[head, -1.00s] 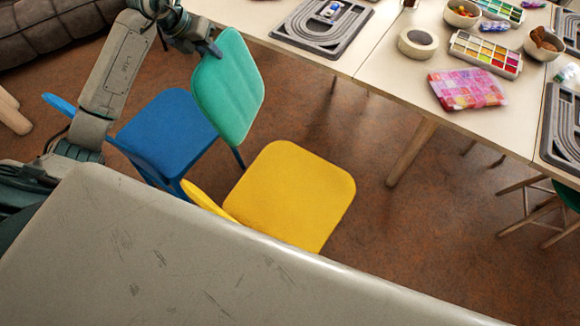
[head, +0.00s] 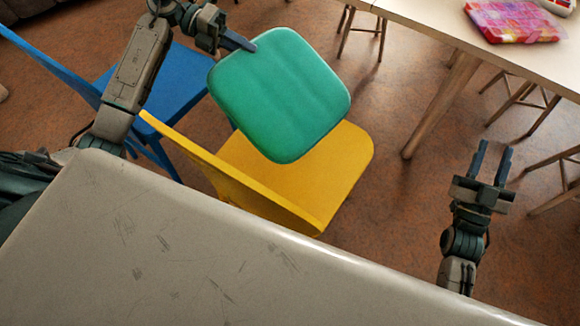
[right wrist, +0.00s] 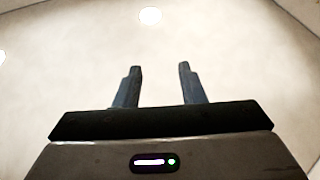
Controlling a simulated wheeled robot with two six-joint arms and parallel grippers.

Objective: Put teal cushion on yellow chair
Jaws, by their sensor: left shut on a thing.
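The teal cushion (head: 283,98) is a rounded square, held in the air in the head view. My left gripper (head: 245,43) is shut on its upper left edge. The cushion overlaps the yellow chair (head: 345,160) in the picture, covering the back part of its seat; it appears to be above the seat, and I cannot see a contact. The chair's backrest (head: 235,180) faces me. My right gripper (head: 492,165) is open and empty, to the right of the chair. Its open fingers also show in the right wrist view (right wrist: 157,85).
A blue chair (head: 165,85) stands left of the yellow chair, behind my left arm. A pale table (head: 470,45) with a pink patterned pouch (head: 515,20) is at the upper right. Stools stand under and beside it. Brown floor lies open right of the yellow chair.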

